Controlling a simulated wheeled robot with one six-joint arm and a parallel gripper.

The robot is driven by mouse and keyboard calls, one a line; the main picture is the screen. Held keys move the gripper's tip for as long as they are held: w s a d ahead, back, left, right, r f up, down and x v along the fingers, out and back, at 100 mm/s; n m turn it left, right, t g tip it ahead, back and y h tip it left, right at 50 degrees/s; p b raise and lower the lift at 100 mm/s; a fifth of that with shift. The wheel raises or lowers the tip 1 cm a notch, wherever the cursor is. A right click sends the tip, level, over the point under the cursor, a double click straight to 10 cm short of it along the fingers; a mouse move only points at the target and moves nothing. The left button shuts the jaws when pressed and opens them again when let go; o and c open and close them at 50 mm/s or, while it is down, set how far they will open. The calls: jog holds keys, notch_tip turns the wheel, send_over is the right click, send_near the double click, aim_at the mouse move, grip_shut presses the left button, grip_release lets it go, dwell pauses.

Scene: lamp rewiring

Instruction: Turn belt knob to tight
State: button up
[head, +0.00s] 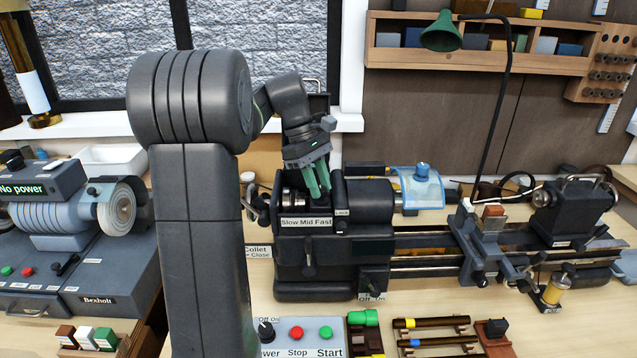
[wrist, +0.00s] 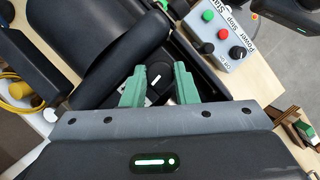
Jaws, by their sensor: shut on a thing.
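The black round belt knob (wrist: 160,74) with a white pointer line shows in the wrist view, between the two green fingers of my gripper (wrist: 159,84). My gripper is shut on the knob, one finger on each side. In the wrist view the white line slants from lower left to upper right. In the head view my gripper (head: 318,181) points down into the top of the dark lathe headstock (head: 318,262), behind the Slow Mid Fast label (head: 306,222). The knob is hidden there, and I cannot read any tight or loose marking.
A control box (head: 298,335) with a Power knob and Stop and Start buttons stands in front of the lathe. A blue clear guard (head: 420,187) is right of the headstock. A grinder-like machine (head: 75,215) stands at left. A green lamp (head: 441,33) hangs at upper right.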

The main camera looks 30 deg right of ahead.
jog(key=shift+m+y, duration=0.3)
jog(key=shift+m, duration=0.3)
jog(key=o, duration=1)
